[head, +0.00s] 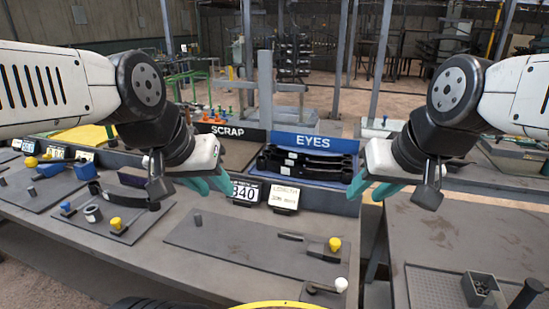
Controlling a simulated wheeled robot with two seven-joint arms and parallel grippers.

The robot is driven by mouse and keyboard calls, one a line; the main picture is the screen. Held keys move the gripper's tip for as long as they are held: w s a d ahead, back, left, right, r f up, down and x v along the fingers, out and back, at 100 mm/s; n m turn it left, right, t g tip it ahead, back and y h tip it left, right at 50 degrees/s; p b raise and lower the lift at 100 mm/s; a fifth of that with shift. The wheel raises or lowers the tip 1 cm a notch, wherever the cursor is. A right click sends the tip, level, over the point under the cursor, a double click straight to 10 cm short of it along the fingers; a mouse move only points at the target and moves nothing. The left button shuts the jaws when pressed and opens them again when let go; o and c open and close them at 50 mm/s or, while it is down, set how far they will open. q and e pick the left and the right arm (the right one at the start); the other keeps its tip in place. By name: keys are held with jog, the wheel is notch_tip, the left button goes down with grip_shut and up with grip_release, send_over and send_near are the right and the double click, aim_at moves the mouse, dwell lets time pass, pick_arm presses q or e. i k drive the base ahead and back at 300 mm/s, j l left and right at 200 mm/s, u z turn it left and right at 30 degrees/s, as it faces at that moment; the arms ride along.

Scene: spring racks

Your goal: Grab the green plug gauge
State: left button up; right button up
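I cannot pick out the green plug gauge for certain. A small green upright piece (230,111) stands in a row of small coloured pieces behind the SCRAP sign, too small to identify. Another small green piece (384,120) shows on a pale surface behind my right arm. My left gripper (207,184) has teal fingers, spread apart and empty, above the bench left of the EYES bin. My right gripper (371,187) also has teal fingers, spread apart and empty, just right of that bin. Both are well in front of the green pieces.
The blue-fronted EYES bin (314,143) holds black leaf springs (304,164). The SCRAP bin (227,131) is left of it. A grey plate with a yellow-knobbed clamp (334,245) lies on the bench. A small box (481,290) sits on the right table, mostly bare.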

aim_at(112, 138)
jog(key=k+j+u, duration=0.2)
jog(key=u, duration=0.15)
jog(key=k+j+u, duration=0.15)
jog(key=j+u, duration=0.2)
jog(key=k+j+u, duration=0.1)
jog(key=j+u, duration=0.25)
jog(key=i+j+z, duration=0.15)
jog(key=i+j, duration=0.2)
jog(key=i+j+z, duration=0.15)
jog(key=i+j, duration=0.15)
jog(key=i+j+z, duration=0.15)
jog(key=j, duration=0.3)
jog(key=i+j+z, duration=0.1)
jog(key=i+j, duration=0.3)
jog(key=i+j+z, duration=0.15)
jog(key=j, duration=0.35)
jog(key=i+j+z, duration=0.15)
jog(key=i+j, duration=0.15)
jog(key=j, duration=0.2)
jog(key=i+j+z, duration=0.15)
jog(key=j, duration=0.4)
jog(key=i+j+z, duration=0.15)
jog(key=j, duration=0.35)
jog(key=i, duration=0.05)
